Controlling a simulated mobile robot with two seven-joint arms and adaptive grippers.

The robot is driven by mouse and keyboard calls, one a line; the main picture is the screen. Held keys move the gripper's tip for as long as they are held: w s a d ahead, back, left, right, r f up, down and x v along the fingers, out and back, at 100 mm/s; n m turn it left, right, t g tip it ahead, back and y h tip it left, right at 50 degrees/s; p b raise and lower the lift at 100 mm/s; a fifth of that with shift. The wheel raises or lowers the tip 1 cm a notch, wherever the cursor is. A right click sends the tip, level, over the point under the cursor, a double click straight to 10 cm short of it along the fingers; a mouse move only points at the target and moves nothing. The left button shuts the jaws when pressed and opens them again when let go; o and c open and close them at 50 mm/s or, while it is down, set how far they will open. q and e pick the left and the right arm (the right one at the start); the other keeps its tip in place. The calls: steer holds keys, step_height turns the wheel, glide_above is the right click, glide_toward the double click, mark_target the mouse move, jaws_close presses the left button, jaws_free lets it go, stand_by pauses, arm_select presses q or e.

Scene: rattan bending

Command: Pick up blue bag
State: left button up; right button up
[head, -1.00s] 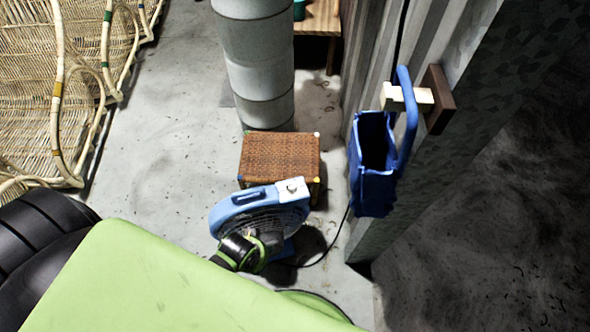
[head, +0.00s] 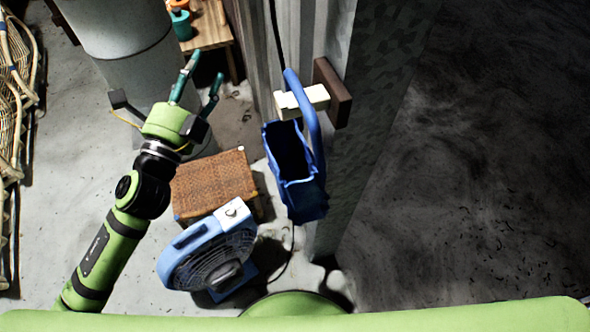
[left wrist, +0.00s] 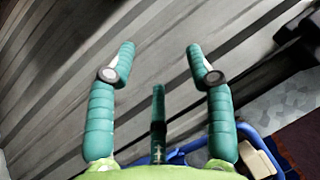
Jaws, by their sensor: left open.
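The blue bag (head: 305,196) hangs by its blue handle from a pale peg (head: 302,101) on the wall. Its top is open and dark inside. My left gripper (head: 205,75) is open and empty, to the left of the bag and apart from it, with its green fingers pointing up in the head view. In the left wrist view the open fingers (left wrist: 160,62) face the corrugated wall, and part of the blue bag (left wrist: 258,136) shows low at the right, beside the pale peg (left wrist: 254,160). My right gripper is not in view.
A woven rattan stool (head: 212,184) and a blue fan (head: 210,255) stand on the floor left of the bag. A wooden table (head: 208,32) with spools is at the back. A grey column (head: 112,22) stands at upper left. The dark floor at right looks clear.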

mark_target(287, 90)
arm_select(q)
steer(key=s+d+m+g+h, duration=0.1)
steer(key=d+m+g+h, duration=0.2)
steer(key=m, duration=0.5)
steer(key=s+d+m+g+h, duration=0.2)
steer(key=m+g+h, duration=0.2)
steer(key=m, duration=0.5)
steer(key=s+d+m+g+h, duration=0.2)
steer(key=d+m+g+h, duration=0.1)
steer(key=m+g, duration=0.3)
steer(key=shift+s+d+r+m+h, duration=0.15)
steer(key=shift+r+m, duration=0.05)
steer(key=shift+m, duration=0.5)
steer(key=shift+s+d+r+m+h, duration=0.1)
steer(key=shift+d+r+m+h, duration=0.05)
steer(key=shift+m, duration=0.55)
steer(key=shift+s+d+f+m+g, duration=0.1)
steer(key=shift+s+f+m+g, duration=0.15)
steer(key=shift+m, duration=0.35)
steer(key=shift+w+d+g+p, duration=0.1)
steer(key=shift+d+g+p, duration=0.15)
steer(key=shift+p, duration=0.15)
steer(key=p+x, duration=0.3)
steer(key=x, duration=0.2)
steer(key=shift+w+d, duration=0.15)
steer(key=shift+d, duration=0.1)
steer(key=shift+w+d+f+p, duration=0.15)
steer(key=shift+d+p, duration=0.15)
steer(key=shift+d, duration=0.15)
jaws_close()
